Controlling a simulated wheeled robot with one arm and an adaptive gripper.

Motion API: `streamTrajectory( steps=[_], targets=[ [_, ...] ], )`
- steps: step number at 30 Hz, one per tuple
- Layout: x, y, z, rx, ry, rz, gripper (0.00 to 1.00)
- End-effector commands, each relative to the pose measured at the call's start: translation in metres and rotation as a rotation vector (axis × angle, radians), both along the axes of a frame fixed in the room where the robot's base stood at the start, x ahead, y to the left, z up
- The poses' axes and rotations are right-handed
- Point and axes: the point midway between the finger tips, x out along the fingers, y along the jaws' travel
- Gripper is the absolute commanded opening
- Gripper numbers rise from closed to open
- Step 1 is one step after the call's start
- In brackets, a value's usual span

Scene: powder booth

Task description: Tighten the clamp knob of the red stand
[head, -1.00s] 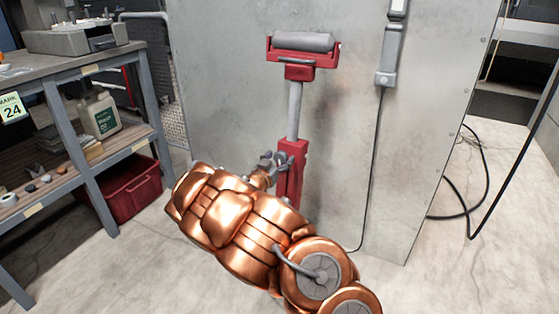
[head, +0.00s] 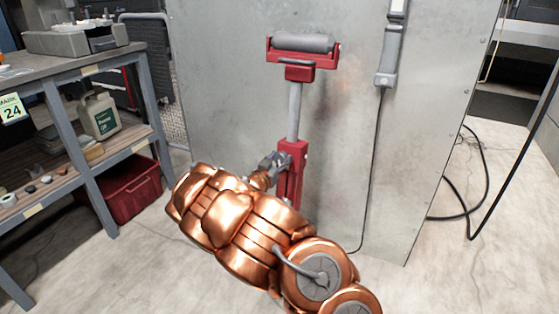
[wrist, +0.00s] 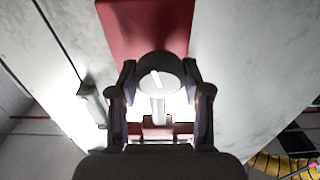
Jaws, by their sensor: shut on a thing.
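The red stand (head: 294,148) stands upright in front of a grey metal panel, with a grey roller across its red head and a grey pole below. In the wrist view the red post (wrist: 145,28) fills the top middle. In the head view my gripper (head: 272,163) is at the left side of the red post, and the knob is hidden there by the fingers.
A grey shelf bench (head: 98,70) stands at the left, with a white jug (head: 100,115) and small items on it. A red bin (head: 133,188) is under it. A grey box with a cable (head: 388,68) hangs on the panel (head: 225,80).

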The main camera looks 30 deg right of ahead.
Motion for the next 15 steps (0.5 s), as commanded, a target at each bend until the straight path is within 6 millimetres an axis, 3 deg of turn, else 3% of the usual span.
streamTrajectory(
  steps=[15],
  targets=[
    [0.0005, 0.0012, -0.0027, 0.118, -0.186, -0.034, 0.14]
  ],
)
